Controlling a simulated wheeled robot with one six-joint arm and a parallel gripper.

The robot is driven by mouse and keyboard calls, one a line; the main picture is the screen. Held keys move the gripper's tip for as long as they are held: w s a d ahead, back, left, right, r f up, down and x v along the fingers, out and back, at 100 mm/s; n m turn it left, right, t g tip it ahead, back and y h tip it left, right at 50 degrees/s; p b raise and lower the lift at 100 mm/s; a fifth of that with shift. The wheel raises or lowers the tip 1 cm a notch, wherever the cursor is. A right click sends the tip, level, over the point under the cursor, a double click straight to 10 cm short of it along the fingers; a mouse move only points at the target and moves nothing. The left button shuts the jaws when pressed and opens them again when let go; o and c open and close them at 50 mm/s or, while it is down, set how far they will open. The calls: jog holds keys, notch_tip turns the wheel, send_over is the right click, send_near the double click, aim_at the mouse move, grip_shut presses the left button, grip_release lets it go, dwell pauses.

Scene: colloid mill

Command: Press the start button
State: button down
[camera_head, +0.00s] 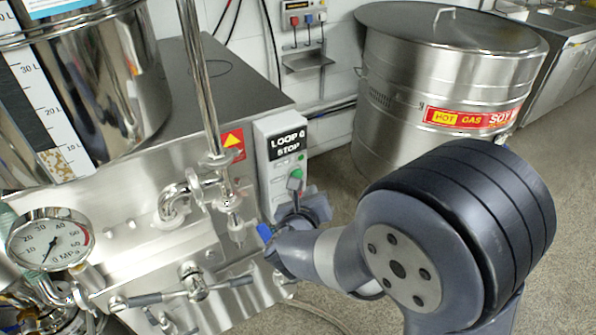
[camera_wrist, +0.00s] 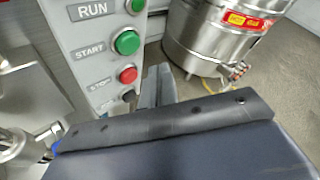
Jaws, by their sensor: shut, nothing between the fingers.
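The start button is a green round button (camera_wrist: 127,42) beside a START label on the grey control box (camera_wrist: 82,48) in the wrist view. It also shows in the head view (camera_head: 296,173). My gripper (camera_wrist: 158,75) is shut and empty, its grey fingertips to the right of the box and lower than the green button in the wrist view. In the head view my gripper (camera_head: 296,186) has its tips just below the green button, overlapping it in the picture. I cannot tell whether they touch the box.
A red STOP button (camera_wrist: 128,75) and a black knob (camera_wrist: 129,96) sit below START. A green RUN lamp (camera_wrist: 138,5) is above. Pipes and a valve (camera_head: 195,285) stand left of my gripper. A large steel vessel (camera_head: 440,75) stands behind on the right.

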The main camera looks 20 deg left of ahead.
aim_at(302, 176)
jog(key=shift+w+a+b, duration=0.35)
jog(key=shift+w+a, duration=0.55)
jog(key=shift+a, duration=0.2)
dwell(1.3)
jog(key=shift+w+a, duration=0.3)
jog(key=shift+w+a+b, duration=0.3)
jog(key=shift+a+b, duration=0.05)
jog(key=shift+b, duration=0.05)
dwell(0.7)
dwell(0.4)
jog(key=shift+s+d+b, duration=0.6)
jog(key=shift+d, duration=0.1)
